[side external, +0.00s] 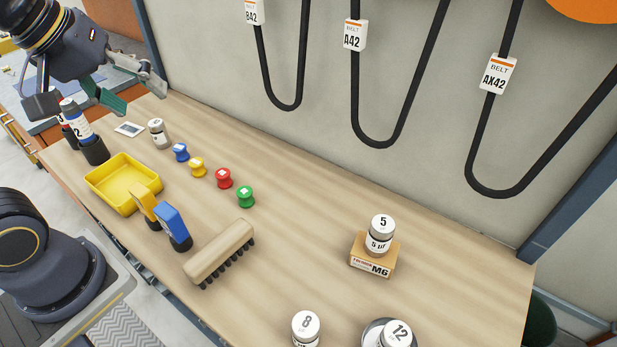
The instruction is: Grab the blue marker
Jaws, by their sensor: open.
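A small blue spool-shaped piece (181,152) stands upright on the wooden bench, first in a row with yellow, red and green ones. No label shows which blue piece is the marker. My gripper (140,98) is at the upper left, above the bench's far left end. Its fingers are apart and nothing is between them. It is up and left of the small blue piece, touching neither blue piece.
A yellow tray (120,172) sits left of the blue pieces, near dark-based numbered containers (82,130). A white-capped jar (158,133) stands behind the tray. A wooden brush (220,252) lies in front. Jar 5 (379,236) stands on a box.

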